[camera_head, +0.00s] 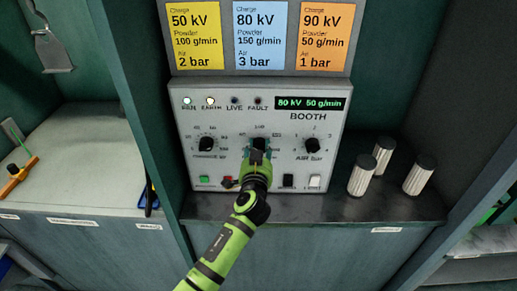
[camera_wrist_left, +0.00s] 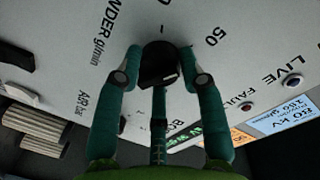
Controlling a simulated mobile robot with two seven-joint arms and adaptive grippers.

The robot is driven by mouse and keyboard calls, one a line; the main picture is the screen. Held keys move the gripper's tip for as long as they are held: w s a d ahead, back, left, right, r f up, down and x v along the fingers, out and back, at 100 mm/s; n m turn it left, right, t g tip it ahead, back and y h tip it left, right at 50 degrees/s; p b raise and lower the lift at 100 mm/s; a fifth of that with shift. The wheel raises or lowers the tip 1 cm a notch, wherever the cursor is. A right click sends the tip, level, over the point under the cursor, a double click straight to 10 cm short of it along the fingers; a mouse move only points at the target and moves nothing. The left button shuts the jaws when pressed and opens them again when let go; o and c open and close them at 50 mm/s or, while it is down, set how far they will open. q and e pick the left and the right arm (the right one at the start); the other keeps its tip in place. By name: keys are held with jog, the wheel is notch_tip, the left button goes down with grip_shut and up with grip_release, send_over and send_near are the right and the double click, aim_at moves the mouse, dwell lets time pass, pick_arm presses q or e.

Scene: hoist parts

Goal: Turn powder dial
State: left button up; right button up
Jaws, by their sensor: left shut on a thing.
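The black powder dial (camera_head: 259,143) is the middle of three dials on the grey booth control panel (camera_head: 230,122). My left gripper (camera_head: 257,158) reaches it from below and covers much of it in the head view. In the left wrist view the teal fingers stand on either side of the dial (camera_wrist_left: 158,64) and are shut on it. The green display (camera_head: 309,103) reads 80 kV 50 g/min. The charge dial (camera_head: 206,144) is to the left and the air dial (camera_head: 312,145) to the right. My right gripper is not in view.
Yellow, blue (camera_head: 260,36) and orange cards hang above the panel. Switches and buttons line its lower edge, including a green button (camera_head: 204,179) and a white switch (camera_head: 314,181). Three ribbed pale cylinders (camera_head: 362,175) stand on the dark shelf to the right.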

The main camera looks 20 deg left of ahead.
pick_arm(q)
jog(key=m, duration=0.3)
jog(key=r+m+y+p, duration=0.1)
jog(key=m, duration=0.2)
jog(key=shift+w+d, duration=0.15)
jog(key=m+p, duration=0.1)
jog(key=m, duration=0.5)
jog(key=shift+d+f+y, duration=0.1)
jog(key=shift+d+y, duration=0.05)
jog(key=shift+y, duration=0.15)
jog(key=m+p, duration=0.1)
jog(key=m, duration=0.5)
jog(key=shift+f+y, duration=0.15)
jog(key=shift+y, duration=0.15)
jog(key=m+p, duration=0.1)
jog(key=m, duration=0.2)
jog(key=shift+f, duration=0.15)
jog(key=shift+f+m, duration=0.1)
jog(key=shift+m, duration=0.7)
jog(key=shift+f, duration=0.1)
jog(key=o, duration=1.1)
jog(key=shift+f, duration=0.1)
jog(key=shift+o, duration=0.2)
